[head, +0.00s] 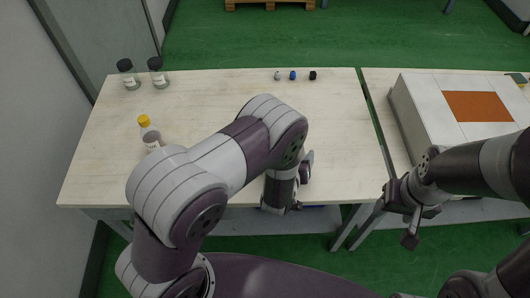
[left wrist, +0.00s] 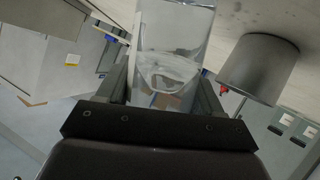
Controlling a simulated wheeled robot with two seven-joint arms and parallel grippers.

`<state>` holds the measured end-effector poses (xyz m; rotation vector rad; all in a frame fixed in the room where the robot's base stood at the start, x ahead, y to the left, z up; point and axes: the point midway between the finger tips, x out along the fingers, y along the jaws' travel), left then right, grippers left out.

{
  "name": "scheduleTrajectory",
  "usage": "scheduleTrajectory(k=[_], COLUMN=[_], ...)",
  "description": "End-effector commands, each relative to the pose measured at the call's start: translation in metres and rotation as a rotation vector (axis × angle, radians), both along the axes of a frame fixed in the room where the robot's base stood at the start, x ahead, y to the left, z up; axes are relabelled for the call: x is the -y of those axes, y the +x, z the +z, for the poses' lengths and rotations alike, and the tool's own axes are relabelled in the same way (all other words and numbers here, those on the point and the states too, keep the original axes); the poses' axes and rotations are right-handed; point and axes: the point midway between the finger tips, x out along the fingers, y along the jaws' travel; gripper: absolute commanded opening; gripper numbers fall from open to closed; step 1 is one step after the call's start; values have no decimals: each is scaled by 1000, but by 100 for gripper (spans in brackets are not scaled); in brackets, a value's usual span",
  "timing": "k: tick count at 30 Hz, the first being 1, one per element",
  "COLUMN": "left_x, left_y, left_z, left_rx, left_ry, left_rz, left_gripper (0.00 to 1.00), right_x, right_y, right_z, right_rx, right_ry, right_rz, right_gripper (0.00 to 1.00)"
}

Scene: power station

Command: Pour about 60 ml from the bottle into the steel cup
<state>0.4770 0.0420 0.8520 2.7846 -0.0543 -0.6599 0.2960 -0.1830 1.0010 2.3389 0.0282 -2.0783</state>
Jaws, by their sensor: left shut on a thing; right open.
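My left gripper (left wrist: 165,88) is shut on a clear bottle (left wrist: 172,30) that holds some clear liquid. The bottle stands out between the two fingers in the left wrist view; its mouth is out of view and I cannot tell its tilt. The steel cup (left wrist: 258,68), a plain grey cylinder, stands on the table to the right of the bottle and apart from it in this view. In the head view my left arm hides most of the bottle, and I cannot make out the cup. My right gripper (head: 411,222) is open and empty near the front edge at right.
A yellow-capped bottle (head: 150,137) stands on the wooden table (head: 215,105) at left. Two dark-capped jars (head: 129,78) (head: 158,77) stand at the back left. Small white, blue and black items (head: 292,75) lie at the back. A large white box (head: 410,100) fills the right table.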

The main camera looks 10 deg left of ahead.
Motion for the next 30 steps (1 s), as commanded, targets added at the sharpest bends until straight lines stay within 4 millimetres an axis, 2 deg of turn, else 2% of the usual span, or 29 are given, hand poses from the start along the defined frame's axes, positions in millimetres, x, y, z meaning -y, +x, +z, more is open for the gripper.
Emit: scheduleTrajectory(k=[3,9,30], left_x=[2,2,2], left_y=[0,1,1], left_z=[-1,-2,-1], left_rx=[35,67,71], left_ry=[136,267,282], left_rz=[-2,1,1], left_gripper=[29,29,29], right_x=[0,0,0], right_y=[0,0,0], right_z=[-3,-7,-6], right_rx=[0,0,0], right_ry=[0,0,0], right_rz=[0,0,0], right_gripper=[57,57,57])
